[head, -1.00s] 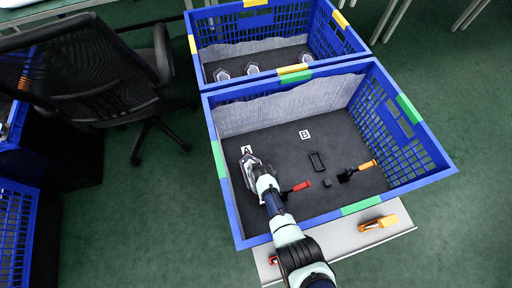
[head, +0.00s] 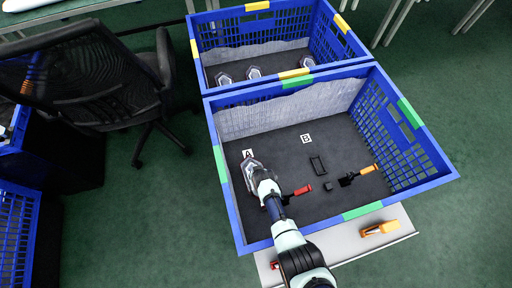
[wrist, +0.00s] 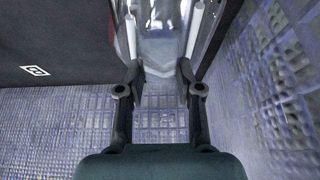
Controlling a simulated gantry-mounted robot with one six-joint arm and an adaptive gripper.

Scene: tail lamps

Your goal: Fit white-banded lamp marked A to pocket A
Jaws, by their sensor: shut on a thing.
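My gripper (head: 252,169) is inside the near blue crate, at its left side just below the white label A (head: 248,154). In the wrist view, its two fingers (wrist: 160,78) are shut on a clear lamp (wrist: 160,48) with white bands along its sides. Any mark on the lamp cannot be read. Pocket A is not visible and may be hidden under my gripper and the lamp. I cannot tell whether the lamp touches the floor or sits in a pocket. A black rectangular frame (head: 318,165) lies below label B (head: 306,139).
The near blue crate (head: 226,205) has tall walls, with its left wall close to my gripper. A red-handled clamp (head: 301,191), an orange-handled clamp (head: 366,170) and a small black block (head: 328,186) are on its floor. The far crate (head: 198,40) holds clear lamps (head: 254,72).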

